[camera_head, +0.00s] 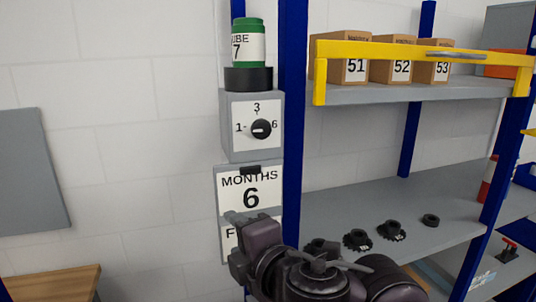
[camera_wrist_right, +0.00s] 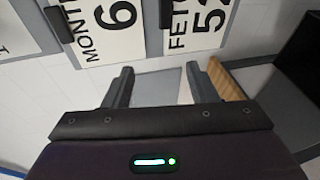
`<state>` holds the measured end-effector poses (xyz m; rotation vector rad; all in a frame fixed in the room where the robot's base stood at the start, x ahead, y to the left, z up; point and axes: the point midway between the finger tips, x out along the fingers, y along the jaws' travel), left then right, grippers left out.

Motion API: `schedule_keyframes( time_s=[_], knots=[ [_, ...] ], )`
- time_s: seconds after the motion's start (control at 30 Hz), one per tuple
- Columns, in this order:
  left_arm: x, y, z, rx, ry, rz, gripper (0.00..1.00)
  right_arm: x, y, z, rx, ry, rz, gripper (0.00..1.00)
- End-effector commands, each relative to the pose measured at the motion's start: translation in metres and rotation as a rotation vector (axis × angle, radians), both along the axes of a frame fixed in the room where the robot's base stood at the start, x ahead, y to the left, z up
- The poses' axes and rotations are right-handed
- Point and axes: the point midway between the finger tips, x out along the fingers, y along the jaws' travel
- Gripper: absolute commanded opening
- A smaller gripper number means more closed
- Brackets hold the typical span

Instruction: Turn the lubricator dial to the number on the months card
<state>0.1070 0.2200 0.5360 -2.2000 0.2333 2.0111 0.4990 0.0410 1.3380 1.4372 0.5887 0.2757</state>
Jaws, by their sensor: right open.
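The lubricator has a green canister (camera_head: 248,42) on a black collar above a grey box (camera_head: 236,145). My right gripper (camera_head: 240,222) is in front of the cards, below the dial. Its fingers (camera_wrist_right: 158,86) are apart and empty. My left gripper is out of view.
A blue shelf post (camera_head: 292,150) stands close right of the dial. Shelves hold numbered boxes (camera_head: 402,71) and black parts (camera_head: 390,230).

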Motion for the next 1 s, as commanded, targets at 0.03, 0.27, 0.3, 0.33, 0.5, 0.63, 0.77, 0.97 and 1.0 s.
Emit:
schedule_keyframes(
  time_s=[0.03,0.27,0.3,0.33,0.5,0.63,0.77,0.97,1.0],
  knots=[
    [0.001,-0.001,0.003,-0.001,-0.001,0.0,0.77,-0.007,0.005,0.024,-0.103,-0.11,0.042,0.52],
    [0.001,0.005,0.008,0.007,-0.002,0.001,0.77,-0.025,0.004,0.079,-0.589,-0.482,0.134,0.52],
    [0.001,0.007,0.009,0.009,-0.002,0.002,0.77,-0.027,0.0,0.088,-0.677,-0.537,0.132,0.52],
    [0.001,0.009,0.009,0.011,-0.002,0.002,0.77,-0.027,-0.005,0.095,-0.741,-0.574,0.129,0.52],
    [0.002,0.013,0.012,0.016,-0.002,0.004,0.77,-0.026,-0.036,0.13,-1.062,-0.725,0.067,0.52],
    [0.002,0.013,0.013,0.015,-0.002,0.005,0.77,-0.026,-0.058,0.152,-1.223,-0.778,0.013,0.52],
    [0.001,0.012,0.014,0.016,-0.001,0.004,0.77,-0.026,-0.07,0.163,-1.303,-0.797,-0.02,0.52],
    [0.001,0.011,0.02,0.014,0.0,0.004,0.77,-0.012,-0.069,0.166,-1.321,-0.795,-0.023,0.52],
    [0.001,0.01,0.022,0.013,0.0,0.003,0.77,-0.006,-0.067,0.166,-1.32,-0.794,-0.023,0.52]
  ],
)
